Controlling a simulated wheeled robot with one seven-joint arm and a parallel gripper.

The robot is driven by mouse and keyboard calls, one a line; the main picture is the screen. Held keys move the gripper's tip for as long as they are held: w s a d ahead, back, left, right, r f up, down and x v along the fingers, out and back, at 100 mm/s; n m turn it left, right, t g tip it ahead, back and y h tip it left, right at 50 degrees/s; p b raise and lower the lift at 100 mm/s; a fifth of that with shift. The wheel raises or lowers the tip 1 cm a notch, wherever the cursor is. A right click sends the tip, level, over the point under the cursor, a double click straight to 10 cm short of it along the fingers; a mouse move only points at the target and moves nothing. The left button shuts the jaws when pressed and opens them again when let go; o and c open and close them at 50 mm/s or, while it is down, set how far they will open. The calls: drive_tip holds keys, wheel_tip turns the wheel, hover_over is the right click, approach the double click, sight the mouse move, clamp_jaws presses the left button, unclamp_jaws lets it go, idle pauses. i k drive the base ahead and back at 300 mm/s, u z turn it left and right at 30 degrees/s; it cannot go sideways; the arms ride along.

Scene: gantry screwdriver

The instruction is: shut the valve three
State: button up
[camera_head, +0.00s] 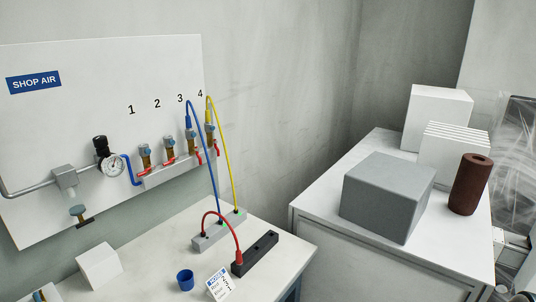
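Valve three (192,141) is the third brass valve from the left on the manifold, below the printed "3" on the white wall panel. A blue hose plugs into its top and arches down to the bench. Its red lever (198,157) shows at the lower right and looks tilted steeply; its exact position is too small to tell. Valve one (145,156) and valve two (168,147) have red levers lying more nearly sideways and no hose. Valve four (209,131) stands close to the right, with a yellow hose. My gripper is not in view.
The panel (60,120) carries a pressure gauge (114,165) and piping. The bench below holds a grey connector block (218,231), black block (255,254), blue cup (185,280) and white box (99,265). A cabinet at right bears a grey box (388,195). The hoses hang before the valves.

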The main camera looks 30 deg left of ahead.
sight(197, 149)
drive_tip(key=u, duration=0.55)
drive_tip(key=i, duration=0.8)
drive_tip(key=u, duration=1.25)
drive_tip(key=i, duration=0.35)
drive_tip(key=u, duration=0.3)
